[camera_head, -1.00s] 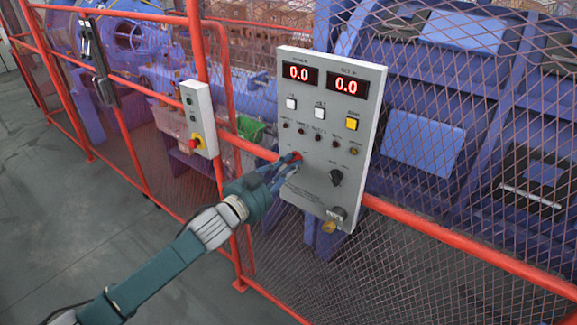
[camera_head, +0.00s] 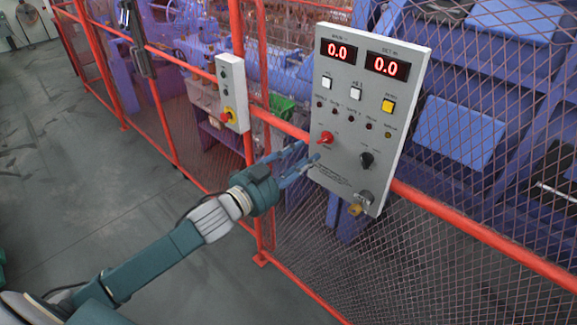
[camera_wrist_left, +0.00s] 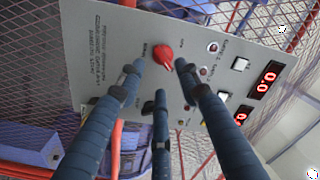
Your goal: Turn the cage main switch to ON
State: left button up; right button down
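A grey control panel (camera_head: 352,165) hangs on the red fence rail. A red rotary knob (camera_head: 326,138) sits on its lower left; I take it for the main switch, but its labels are too blurred to read. The knob also shows in the left wrist view (camera_wrist_left: 163,55), its handle tilted rather than square to the panel. My left gripper (camera_head: 305,158) is just below and left of the knob, in front of the panel. Its three fingers are spread and hold nothing; in the wrist view (camera_wrist_left: 160,78) a gap shows between them and the knob. My right gripper is not in view.
The panel also has a black knob (camera_head: 366,159), a key switch (camera_head: 361,201), two red 0.0 displays (camera_head: 386,65), white and yellow buttons, and small lamps. A smaller box with a red-and-yellow button (camera_head: 228,116) hangs to the left. Mesh fence and blue machinery stand behind.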

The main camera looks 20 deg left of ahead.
pick_arm(q)
jog(key=shift+v, duration=2.65)
jog(key=s+a+f+n+g+y+b, duration=0.1)
jog(key=s+a+f+n+g+y, duration=0.2)
jog(key=f, duration=1.1)
jog(key=s+a+f+n+g+y+b, duration=0.1)
jog(key=s+a+f+n+b, duration=0.2)
jog(key=f, duration=1.2)
jog(key=s+a+f+n+g+y, duration=0.15)
jog(key=a+f, duration=0.35)
jog(key=f, duration=0.9)
jog(key=s+d+f+n+g+y+b, duration=0.1)
jog(key=s+d+f+g, duration=0.15)
jog(key=s+f, duration=0.8)
jog(key=s+d+f+n+g+b, duration=0.1)
jog(key=s+f+g, duration=0.3)
jog(key=s+f, duration=0.65)
jog(key=s+d+f+g, duration=0.1)
jog(key=s+d+f, duration=0.1)
jog(key=s, duration=0.4)
jog(key=s+d+f+n+g+b, duration=0.1)
jog(key=s+d+f, duration=0.2)
jog(key=s, duration=0.4)
jog(key=s+d+f+g, duration=0.2)
jog(key=s+f, duration=0.2)
jog(key=s, duration=0.3)
jog(key=shift+s+d+f, duration=0.2)
jog(key=shift+d+f, duration=0.1)
